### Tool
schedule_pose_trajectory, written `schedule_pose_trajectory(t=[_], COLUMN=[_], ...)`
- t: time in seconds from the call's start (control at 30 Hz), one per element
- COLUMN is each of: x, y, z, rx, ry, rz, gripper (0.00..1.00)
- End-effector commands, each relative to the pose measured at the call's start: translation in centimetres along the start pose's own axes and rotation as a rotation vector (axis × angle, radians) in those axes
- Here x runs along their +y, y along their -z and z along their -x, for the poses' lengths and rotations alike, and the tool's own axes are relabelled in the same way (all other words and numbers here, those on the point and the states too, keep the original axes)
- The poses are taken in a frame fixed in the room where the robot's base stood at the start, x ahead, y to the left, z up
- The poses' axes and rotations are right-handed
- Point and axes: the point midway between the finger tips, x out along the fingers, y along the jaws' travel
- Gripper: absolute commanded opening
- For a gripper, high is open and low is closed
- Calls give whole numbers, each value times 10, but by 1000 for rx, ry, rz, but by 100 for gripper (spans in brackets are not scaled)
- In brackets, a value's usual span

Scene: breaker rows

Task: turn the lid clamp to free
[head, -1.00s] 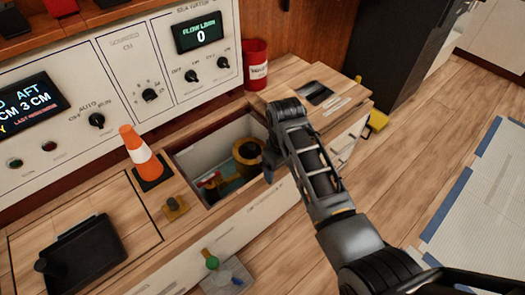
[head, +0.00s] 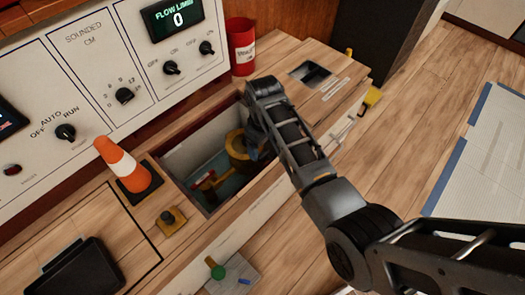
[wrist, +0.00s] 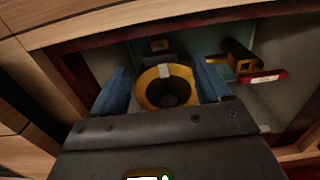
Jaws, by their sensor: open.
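I cannot tell which part is the lid clamp. My gripper (wrist: 162,75) is open, with one blue finger on each side of the ring; no firm contact shows. In the head view my wrist covers part of the fitting and most of my gripper (head: 253,148). A yellow valve with a red handle (wrist: 262,77) lies to the right in the wrist view, left of the fitting in the head view (head: 207,181).
Wooden edges and walls of the well (head: 185,160) surround the fitting closely. An orange-and-white cone (head: 124,165) and a yellow-based knob (head: 168,218) stand left of the opening. A red can (head: 241,46) stands behind it, beside the control panel (head: 95,70).

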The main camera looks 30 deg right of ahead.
Motion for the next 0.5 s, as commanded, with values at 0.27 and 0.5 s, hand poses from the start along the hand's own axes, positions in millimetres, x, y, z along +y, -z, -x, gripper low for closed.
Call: schedule_pose_trajectory(t=[0.27, 0.5], x=[0, 0], y=[0, 0], z=[-32, -34], rx=[0, 0], ry=[0, 0], rz=[0, 0], gripper=[77, 77])
